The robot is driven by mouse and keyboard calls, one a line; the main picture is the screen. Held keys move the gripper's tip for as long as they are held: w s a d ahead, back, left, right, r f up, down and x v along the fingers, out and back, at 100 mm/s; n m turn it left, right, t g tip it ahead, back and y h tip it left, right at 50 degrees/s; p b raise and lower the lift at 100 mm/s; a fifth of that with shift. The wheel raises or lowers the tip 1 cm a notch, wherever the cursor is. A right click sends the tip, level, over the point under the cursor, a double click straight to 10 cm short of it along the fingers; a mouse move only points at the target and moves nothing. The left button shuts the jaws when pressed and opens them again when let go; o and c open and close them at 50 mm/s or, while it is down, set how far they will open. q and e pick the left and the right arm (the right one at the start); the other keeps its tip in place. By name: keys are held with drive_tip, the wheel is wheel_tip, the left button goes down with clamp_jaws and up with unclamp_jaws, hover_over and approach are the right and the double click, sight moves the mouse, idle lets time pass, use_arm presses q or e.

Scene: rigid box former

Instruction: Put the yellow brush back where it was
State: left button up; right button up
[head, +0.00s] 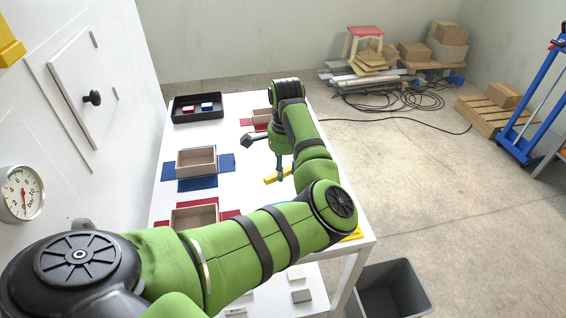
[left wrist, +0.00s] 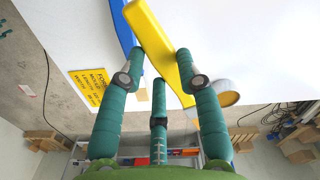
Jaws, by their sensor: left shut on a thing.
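The yellow brush (head: 272,180) is in my left gripper (head: 281,172), over the right side of the white table. In the left wrist view the yellow brush (left wrist: 160,45) runs between the fingertips of my left gripper (left wrist: 158,80), which is shut on it. A long blue thing (left wrist: 126,40), perhaps another brush, lies on the table beside it. In the head view only a sliver of blue (head: 280,204) shows behind my arm. I cannot tell whether the yellow brush touches the table. My right gripper is not in view.
Cardboard boxes stand on blue sheets (head: 226,163) and red sheets (head: 180,217) along the table. A black tray (head: 180,116) sits at the far end. A yellow sign (left wrist: 92,86) is on the table edge. A grey bin (head: 412,285) stands on the floor.

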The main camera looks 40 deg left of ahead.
sight(284, 194)
use_arm(q)
drive_tip(key=shift+f+b, duration=1.1)
drive_tip(key=shift+f, duration=2.15)
drive_tip(key=shift+f+b, duration=0.35)
drive_tip(key=shift+b, duration=0.05)
drive_tip(key=o, duration=1.2)
drive_tip(key=shift+r, duration=0.1)
